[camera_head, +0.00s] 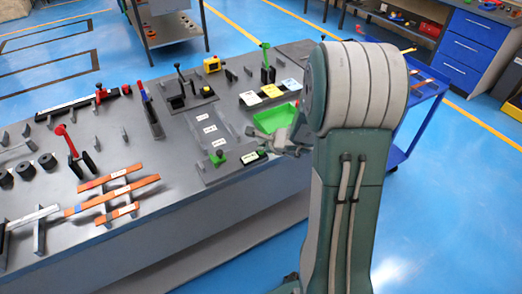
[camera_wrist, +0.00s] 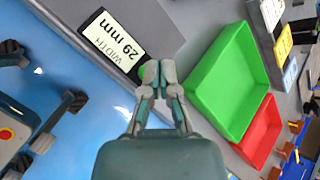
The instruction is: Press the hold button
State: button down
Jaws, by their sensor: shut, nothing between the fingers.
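My gripper (camera_head: 264,140) is shut and empty above the front right part of the grey bench. In the wrist view its fingertips (camera_wrist: 160,72) are together beside the white display reading "WIDTH 29 mm" (camera_wrist: 111,40). A small round green button (camera_wrist: 145,71) shows just left of the fingertips, partly hidden by them. I cannot tell whether they touch it, and no label on it is readable. The display also shows in the head view (camera_head: 254,156), just below the gripper; the button is not clear there.
A green tray (camera_wrist: 232,82) and a red tray (camera_wrist: 258,134) lie right of the gripper in the wrist view. Levers and orange bars (camera_head: 112,195) fill the bench's left part. A blue cart (camera_head: 412,110) stands at right.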

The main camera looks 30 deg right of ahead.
jog(key=shift+f, duration=0.2)
jog(key=shift+r, duration=0.1)
dwell(0.4)
jog(key=shift+r, duration=0.8)
jog(key=shift+r, duration=2.55)
